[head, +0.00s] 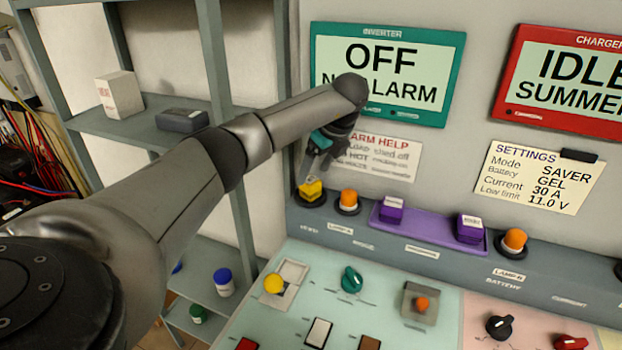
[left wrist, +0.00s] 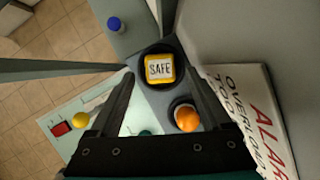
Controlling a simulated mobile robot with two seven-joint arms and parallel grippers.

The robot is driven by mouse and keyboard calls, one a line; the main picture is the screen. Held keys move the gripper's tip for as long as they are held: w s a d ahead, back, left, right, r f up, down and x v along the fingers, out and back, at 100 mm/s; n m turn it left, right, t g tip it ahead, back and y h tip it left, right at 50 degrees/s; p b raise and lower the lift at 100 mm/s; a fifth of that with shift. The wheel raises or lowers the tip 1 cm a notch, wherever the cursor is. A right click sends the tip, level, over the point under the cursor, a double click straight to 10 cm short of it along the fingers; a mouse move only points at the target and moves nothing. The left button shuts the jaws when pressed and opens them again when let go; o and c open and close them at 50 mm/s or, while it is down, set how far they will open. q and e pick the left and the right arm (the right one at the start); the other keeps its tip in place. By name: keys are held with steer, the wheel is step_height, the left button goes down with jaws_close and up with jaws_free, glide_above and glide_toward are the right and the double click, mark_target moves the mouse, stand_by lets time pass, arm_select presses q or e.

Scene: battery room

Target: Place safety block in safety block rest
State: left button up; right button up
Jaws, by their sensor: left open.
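The safety block (head: 311,189) is a yellow cube with a white label. In the left wrist view the block (left wrist: 160,69) reads SAFE and sits within a dark round rest (left wrist: 147,85). The rest (head: 299,199) shows around the block's base at the left end of the grey ledge. My left gripper (head: 316,172) is right above the block, pointing down. In the left wrist view its two fingers are apart, one on each side of the block, with gaps visible. Whether the block is fully seated is hard to tell. My right gripper is not in view.
An orange lamp (head: 348,200) stands close to the right of the block. A purple tray (head: 428,230) with two purple blocks lies further right on the ledge. Below is a panel with knobs and switches. Shelves (head: 140,130) stand at left; the wall is close behind.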

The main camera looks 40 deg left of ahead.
arm_select(q)
steer(key=v, duration=0.7)
steer(key=shift+r, duration=0.3)
steer(key=shift+d, duration=0.2)
